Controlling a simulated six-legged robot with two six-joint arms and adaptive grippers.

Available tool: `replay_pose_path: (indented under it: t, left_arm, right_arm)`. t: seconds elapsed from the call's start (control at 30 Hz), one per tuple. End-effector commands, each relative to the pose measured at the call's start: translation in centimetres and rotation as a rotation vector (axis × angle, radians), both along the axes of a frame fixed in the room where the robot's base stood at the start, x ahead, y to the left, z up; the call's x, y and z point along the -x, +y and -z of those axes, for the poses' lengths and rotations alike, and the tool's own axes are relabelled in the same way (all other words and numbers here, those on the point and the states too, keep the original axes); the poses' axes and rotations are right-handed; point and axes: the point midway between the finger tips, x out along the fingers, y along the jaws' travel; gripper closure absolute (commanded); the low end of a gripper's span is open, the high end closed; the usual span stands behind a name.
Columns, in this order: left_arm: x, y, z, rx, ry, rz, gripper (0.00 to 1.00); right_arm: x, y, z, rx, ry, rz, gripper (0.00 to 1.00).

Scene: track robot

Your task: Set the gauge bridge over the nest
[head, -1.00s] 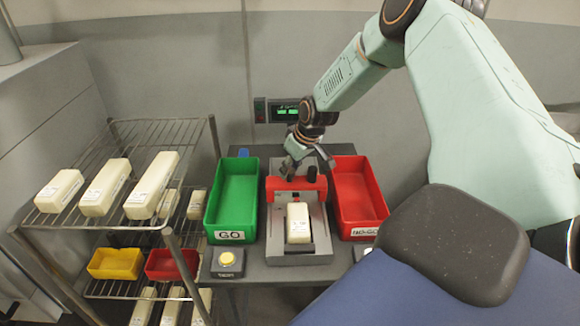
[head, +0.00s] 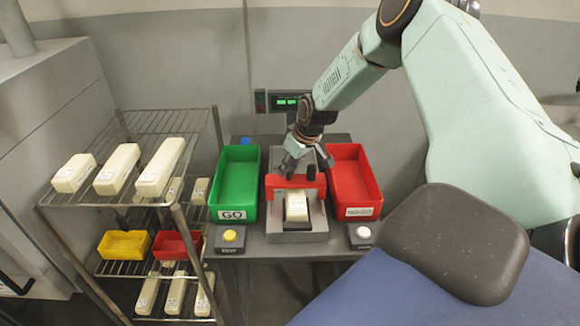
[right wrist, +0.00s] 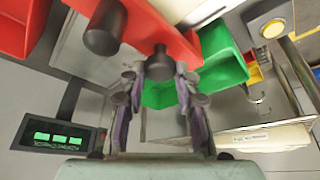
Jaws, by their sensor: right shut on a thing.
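The gauge bridge is a red bar (head: 285,182) with a black knob standing at its right. It spans the back part of the grey nest (head: 298,238), and its front edge overlaps the far end of a white labelled block (head: 297,207) lying there. I cannot tell whether the bridge rests or hangs slightly above. My right gripper (head: 296,166) reaches down from behind and is shut on the bridge. In the right wrist view the red bridge (right wrist: 135,22) shows close, with a dark grip post (right wrist: 160,65) between the fingers (right wrist: 160,95). My left gripper is out of view.
A green GO bin (head: 237,183) and a red NO-GO bin (head: 356,183) flank the nest closely. Yellow (head: 229,236) and white (head: 363,233) buttons stand in front. A wire rack (head: 130,196) at left holds several white blocks. A green-lit display (head: 288,102) stands behind.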

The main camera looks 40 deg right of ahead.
Motion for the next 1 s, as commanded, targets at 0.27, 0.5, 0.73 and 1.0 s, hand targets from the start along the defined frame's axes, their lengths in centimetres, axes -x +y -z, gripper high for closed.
replay_pose_path:
  t: [0.27,0.5,0.73,1.0]
  left_arm:
    - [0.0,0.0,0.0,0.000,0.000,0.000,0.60]
    - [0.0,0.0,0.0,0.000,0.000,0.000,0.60]
    - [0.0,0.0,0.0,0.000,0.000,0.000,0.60]
    - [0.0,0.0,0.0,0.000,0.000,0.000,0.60]
  right_arm:
    - [0.5,0.1,0.5,-0.009,0.021,-0.003,1.00]
    - [0.4,0.1,0.4,-0.006,0.017,-0.003,0.50]
    - [0.4,0.1,0.3,-0.005,0.012,-0.001,0.47]
    - [0.7,0.1,-0.5,-0.007,0.010,-0.001,0.47]
